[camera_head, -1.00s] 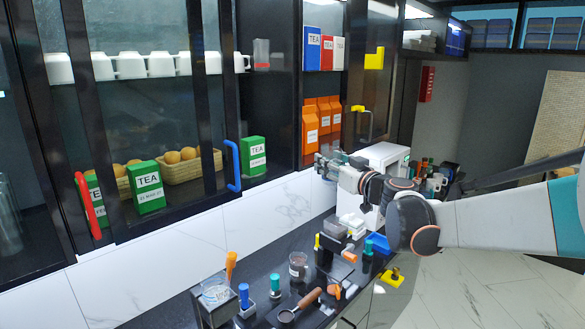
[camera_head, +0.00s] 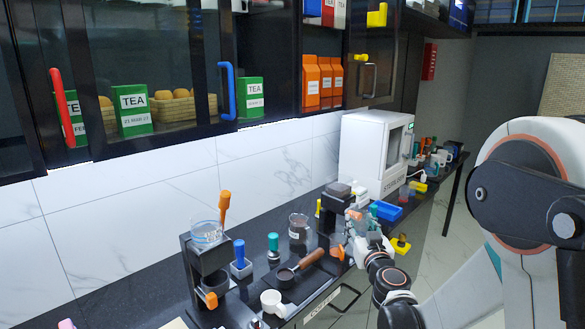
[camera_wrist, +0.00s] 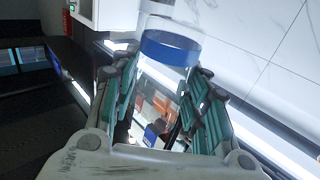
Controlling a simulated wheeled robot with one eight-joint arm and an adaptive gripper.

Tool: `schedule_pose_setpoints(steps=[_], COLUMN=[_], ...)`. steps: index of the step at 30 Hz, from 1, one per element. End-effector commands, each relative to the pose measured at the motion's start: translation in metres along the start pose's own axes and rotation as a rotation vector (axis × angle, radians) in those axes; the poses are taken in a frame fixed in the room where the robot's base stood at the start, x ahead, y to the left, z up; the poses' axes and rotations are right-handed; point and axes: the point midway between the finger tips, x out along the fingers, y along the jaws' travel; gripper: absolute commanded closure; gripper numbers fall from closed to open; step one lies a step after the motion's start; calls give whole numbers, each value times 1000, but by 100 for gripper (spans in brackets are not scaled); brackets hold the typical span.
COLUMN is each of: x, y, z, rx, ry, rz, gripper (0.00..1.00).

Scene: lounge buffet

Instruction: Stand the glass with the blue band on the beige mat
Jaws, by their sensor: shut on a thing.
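The glass with the blue band (camera_wrist: 170,47) is between the fingers of my gripper (camera_wrist: 160,78) in the wrist view. It is clear, and its blue band shows just beyond the fingertips. My gripper is shut on it. In the head view my gripper (camera_head: 358,216) is over the right part of the counter, beside a black machine, and the glass cannot be made out there. The beige mat is not clearly in view. A pale beige edge (camera_head: 173,324) shows at the bottom of the head view, but I cannot tell if it is the mat.
A black grinder (camera_head: 207,262) with a clear hopper stands at the left of the dark counter. A portafilter (camera_head: 300,266), a white cup (camera_head: 272,302) and a glass jug (camera_head: 298,228) are nearby. A white machine (camera_head: 372,150) stands behind my gripper. Cabinets hang above.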

Motion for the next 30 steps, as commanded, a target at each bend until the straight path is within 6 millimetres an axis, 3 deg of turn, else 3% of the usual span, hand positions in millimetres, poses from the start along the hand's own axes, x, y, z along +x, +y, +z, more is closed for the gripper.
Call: schedule_pose_setpoints(steps=[1, 7, 30], x=[-4, -12, -13], y=[2, 8, 9], z=[16, 36, 36], rx=[0, -1, -1], ry=[0, -1, 0], rz=[11, 43, 47], gripper=[96, 96, 96])
